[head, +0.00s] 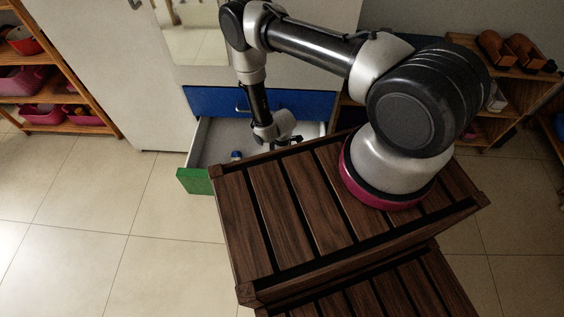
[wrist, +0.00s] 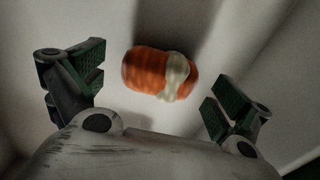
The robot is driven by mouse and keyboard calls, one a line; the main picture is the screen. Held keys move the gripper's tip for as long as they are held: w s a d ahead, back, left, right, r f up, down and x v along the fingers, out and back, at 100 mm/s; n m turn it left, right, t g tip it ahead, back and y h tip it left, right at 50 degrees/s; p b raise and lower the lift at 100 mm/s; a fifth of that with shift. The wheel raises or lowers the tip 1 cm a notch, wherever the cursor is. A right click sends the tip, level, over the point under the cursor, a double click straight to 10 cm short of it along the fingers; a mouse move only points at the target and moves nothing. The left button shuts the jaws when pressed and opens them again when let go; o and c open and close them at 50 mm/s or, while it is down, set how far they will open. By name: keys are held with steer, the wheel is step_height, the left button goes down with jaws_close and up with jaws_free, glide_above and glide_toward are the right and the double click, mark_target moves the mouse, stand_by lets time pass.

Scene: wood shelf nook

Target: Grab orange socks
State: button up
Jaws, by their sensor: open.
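The orange socks (wrist: 145,72) show in the wrist view as a rolled orange bundle with a cream-white part at its right end. They lie on the pale floor of an open drawer. My gripper (wrist: 160,85) is open and empty, with its dark green finger pads on either side of the view and the socks between and a little beyond them. In the head view my arm reaches down into the open drawer (head: 212,140), which has a green front.
A small blue item (head: 236,155) lies in the drawer. A shut blue drawer (head: 215,100) is just above it. My wooden slatted base hides the drawer's right part. Shelves with pink bins (head: 40,115) stand at left, another shelf (head: 500,75) at right. The tiled floor (head: 90,220) at left is clear.

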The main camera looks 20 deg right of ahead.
steer(key=shift+f, duration=0.25)
steer(key=c, duration=1.1)
